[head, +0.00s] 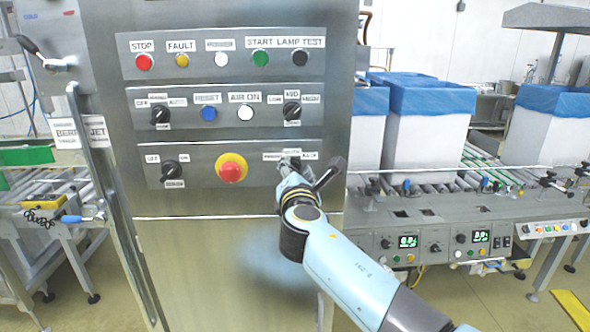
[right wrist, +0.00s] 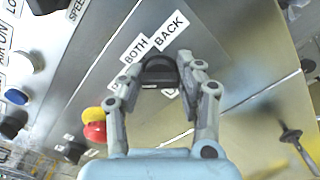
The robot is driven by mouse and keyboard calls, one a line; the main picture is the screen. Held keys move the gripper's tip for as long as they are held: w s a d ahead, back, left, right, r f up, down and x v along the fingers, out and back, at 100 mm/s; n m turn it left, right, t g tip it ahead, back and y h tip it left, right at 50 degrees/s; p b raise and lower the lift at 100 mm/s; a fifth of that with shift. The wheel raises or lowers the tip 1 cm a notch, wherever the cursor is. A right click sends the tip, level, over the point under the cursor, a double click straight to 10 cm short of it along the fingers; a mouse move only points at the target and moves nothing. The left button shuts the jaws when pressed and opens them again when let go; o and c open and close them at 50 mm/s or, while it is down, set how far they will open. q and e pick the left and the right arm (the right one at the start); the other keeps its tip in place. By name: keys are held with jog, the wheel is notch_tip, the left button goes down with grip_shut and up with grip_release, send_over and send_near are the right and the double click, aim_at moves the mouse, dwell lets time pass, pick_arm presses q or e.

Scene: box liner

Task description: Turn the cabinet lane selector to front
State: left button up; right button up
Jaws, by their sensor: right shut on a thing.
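The lane selector is a black rotary knob (right wrist: 158,72) on the cabinet's lower panel (head: 250,176). In the right wrist view its labels BOTH (right wrist: 133,48) and BACK (right wrist: 168,25) show; the third label is hidden behind my fingers. My right gripper (right wrist: 160,78) is shut on the knob, one finger on each side. In the head view my right gripper (head: 291,166) reaches the panel's right end and covers most of the knob. Which label the knob points to cannot be told. My left gripper is not in view.
A red emergency stop button (head: 231,171) on a yellow base and another black knob (head: 170,171) sit to the left on the same panel. Two more button rows are above. Boxes with blue liners (head: 424,97) stand on a conveyor to the right.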

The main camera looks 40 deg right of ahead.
jog(key=shift+s+f, duration=0.1)
jog(key=shift+f, duration=0.1)
jog(key=o, duration=0.9)
jog(key=shift+a, duration=0.1)
jog(key=shift+o, duration=1.3)
jog(key=shift+r, duration=0.1)
jog(key=v, duration=0.7)
jog(key=shift+a, duration=0.15)
jog(key=shift+s, duration=0.15)
